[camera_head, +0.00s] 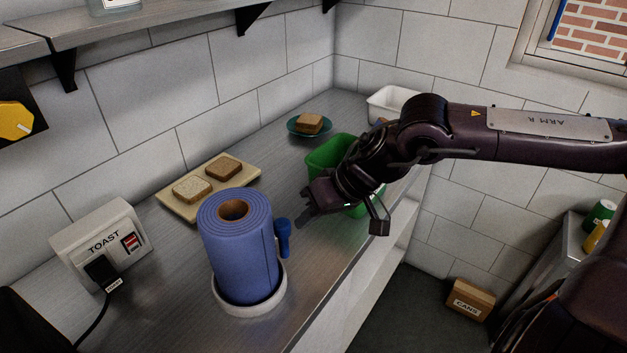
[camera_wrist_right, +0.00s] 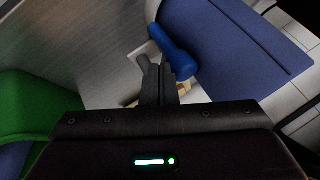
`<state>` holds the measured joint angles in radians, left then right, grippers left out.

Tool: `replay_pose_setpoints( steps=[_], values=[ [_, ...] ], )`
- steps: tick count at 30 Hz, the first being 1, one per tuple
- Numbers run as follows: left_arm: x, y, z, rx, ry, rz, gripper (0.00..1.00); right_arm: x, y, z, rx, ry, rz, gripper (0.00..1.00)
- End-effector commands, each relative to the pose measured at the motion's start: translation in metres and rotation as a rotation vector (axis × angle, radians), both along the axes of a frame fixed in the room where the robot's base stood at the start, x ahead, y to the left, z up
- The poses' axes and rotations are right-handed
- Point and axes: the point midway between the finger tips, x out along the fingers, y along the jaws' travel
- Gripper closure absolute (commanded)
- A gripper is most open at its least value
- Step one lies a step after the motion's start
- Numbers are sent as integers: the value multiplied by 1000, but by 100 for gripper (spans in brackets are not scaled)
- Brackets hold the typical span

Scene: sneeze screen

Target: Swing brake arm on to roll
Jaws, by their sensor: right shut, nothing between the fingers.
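A blue paper roll (camera_head: 238,255) stands upright on a white round holder base (camera_head: 228,306) on the steel counter. The brake arm (camera_head: 284,239), a darker blue upright piece with a rounded top, stands at the roll's right side. In the head view a narrow gap shows between its top and the roll. My right gripper (camera_head: 303,219) is shut and empty just right of the brake arm. In the right wrist view its fingertips (camera_wrist_right: 158,66) are beside the brake arm (camera_wrist_right: 173,50), with the roll (camera_wrist_right: 235,50) beyond; I cannot tell whether they touch it. My left gripper is not in view.
A green tub (camera_head: 326,157) stands behind my right gripper. A board (camera_head: 247,178) with bread slices lies behind the roll, with a toaster switch box (camera_head: 101,243) to the left. A teal plate (camera_head: 295,126) and white tub (camera_head: 387,101) are farther back. The counter's front edge is close.

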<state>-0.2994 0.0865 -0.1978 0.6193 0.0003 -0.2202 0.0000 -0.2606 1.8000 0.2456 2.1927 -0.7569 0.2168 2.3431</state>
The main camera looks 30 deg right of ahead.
Motion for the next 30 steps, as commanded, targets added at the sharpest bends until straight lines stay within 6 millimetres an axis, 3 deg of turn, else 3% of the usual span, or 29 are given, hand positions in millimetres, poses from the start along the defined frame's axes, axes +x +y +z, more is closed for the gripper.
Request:
replay_pose_setpoints(
  steps=[8,30],
  values=[
    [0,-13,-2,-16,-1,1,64,-1,7,-1,0,1,3,100],
    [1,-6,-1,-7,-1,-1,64,-2,9,-1,6,6,11,100]
  ],
)
